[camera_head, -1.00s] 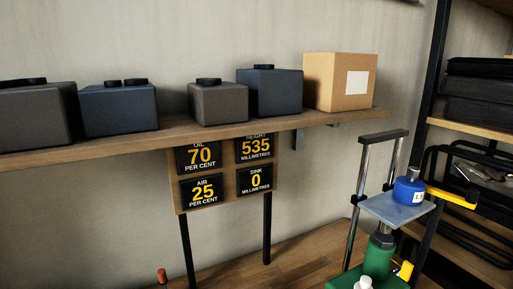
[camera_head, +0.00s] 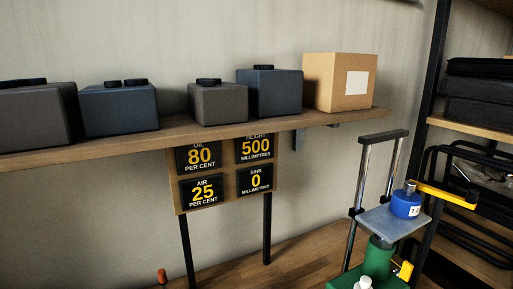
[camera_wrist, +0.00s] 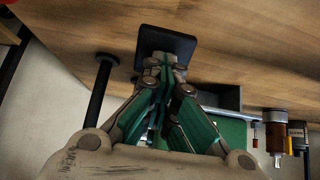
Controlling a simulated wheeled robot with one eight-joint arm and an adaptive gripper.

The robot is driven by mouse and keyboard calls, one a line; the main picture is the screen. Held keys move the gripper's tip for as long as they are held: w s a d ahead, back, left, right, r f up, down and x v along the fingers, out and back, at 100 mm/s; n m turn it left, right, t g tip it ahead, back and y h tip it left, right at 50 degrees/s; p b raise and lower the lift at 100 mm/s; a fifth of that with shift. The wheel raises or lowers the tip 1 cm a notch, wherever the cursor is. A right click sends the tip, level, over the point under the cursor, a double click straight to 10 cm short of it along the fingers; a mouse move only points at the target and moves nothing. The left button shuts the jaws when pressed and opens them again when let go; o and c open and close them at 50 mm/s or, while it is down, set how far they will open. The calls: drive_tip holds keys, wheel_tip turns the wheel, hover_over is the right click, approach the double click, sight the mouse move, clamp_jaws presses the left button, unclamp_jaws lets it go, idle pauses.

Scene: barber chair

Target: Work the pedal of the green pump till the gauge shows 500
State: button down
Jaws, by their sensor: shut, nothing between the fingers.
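The green pump (camera_head: 378,258) stands at the lower right of the head view, under a grey platform (camera_head: 392,221) between two upright posts. A blue weight (camera_head: 406,205) sits on the platform. The gauge (camera_head: 255,148) on the wooden board reads height 500 millimetres. In the wrist view my gripper (camera_wrist: 165,62) is shut and empty. Its fingertips are at the lower edge of a square black pad (camera_wrist: 168,45), which looks like the pedal; I cannot tell whether they touch it. The head view does not show my gripper.
Other panels read oil 80 (camera_head: 199,158), air 25 (camera_head: 202,193) and sink 0 (camera_head: 255,181). A shelf (camera_head: 180,138) above holds several dark blocks and a cardboard box (camera_head: 340,82). In the wrist view a black post (camera_wrist: 98,90) stands left of my gripper.

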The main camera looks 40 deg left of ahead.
idle(0.4)
wheel_tip(320, 180, up, 10)
drive_tip(key=d+p, duration=0.2)
drive_tip(key=p, duration=0.4)
drive_tip(key=shift+s+p, duration=0.4)
idle(0.5)
wheel_tip(320, 180, up, 6)
drive_tip(key=p, duration=0.4)
idle(0.6)
